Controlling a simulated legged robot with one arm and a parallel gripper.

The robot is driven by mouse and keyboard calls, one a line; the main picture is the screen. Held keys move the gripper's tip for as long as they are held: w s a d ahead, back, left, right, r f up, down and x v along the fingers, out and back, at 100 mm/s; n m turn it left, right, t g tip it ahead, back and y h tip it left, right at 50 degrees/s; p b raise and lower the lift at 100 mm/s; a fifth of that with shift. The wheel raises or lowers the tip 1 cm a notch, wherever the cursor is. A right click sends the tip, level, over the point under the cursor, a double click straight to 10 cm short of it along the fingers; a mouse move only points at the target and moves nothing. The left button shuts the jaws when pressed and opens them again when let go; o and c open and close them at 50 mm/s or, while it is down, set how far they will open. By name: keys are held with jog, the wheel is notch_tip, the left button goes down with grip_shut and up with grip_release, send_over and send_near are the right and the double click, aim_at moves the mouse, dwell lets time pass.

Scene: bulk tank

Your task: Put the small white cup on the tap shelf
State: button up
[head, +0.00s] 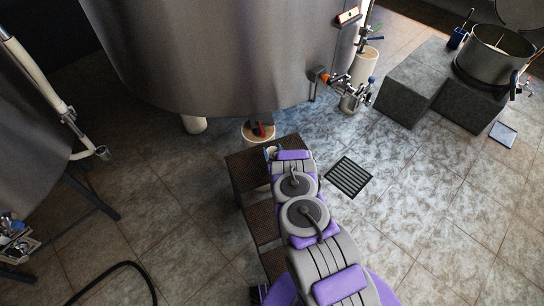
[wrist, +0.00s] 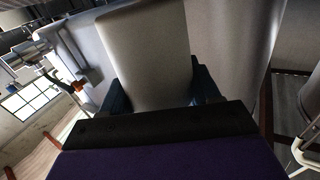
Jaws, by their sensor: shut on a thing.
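The small white cup (wrist: 148,60) fills the middle of the wrist view, tilted a little. My gripper (wrist: 160,92) is shut on it, with a dark blue finger against each side. In the head view my gripper (head: 272,153) is small and mostly hidden by my own arm, above the brown grated steps. Only a pale bit of the cup shows there. Metal taps (head: 350,92) stick out from the lower right of the big steel tank (head: 220,60). I cannot make out which surface is the tap shelf.
Brown grated steps (head: 239,162) stand beneath my arm. A floor drain (head: 348,177) lies to their right. Grey blocks (head: 412,87) and a steel pot (head: 495,57) stand at upper right. A black hose (head: 112,270) lies at lower left. The tiled floor at right is mostly clear.

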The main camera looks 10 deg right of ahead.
aim_at(272, 153)
jog(key=shift+w+f, duration=0.1)
jog(key=shift+w, duration=0.6)
notch_tip(272, 153, down, 4)
jog(key=shift+r+b, duration=0.15)
jog(key=shift+b, duration=0.85)
jog(key=shift+r, duration=0.1)
jog(key=o, duration=1.1)
jog(key=shift+o, duration=0.2)
jog(key=shift+s, duration=0.1)
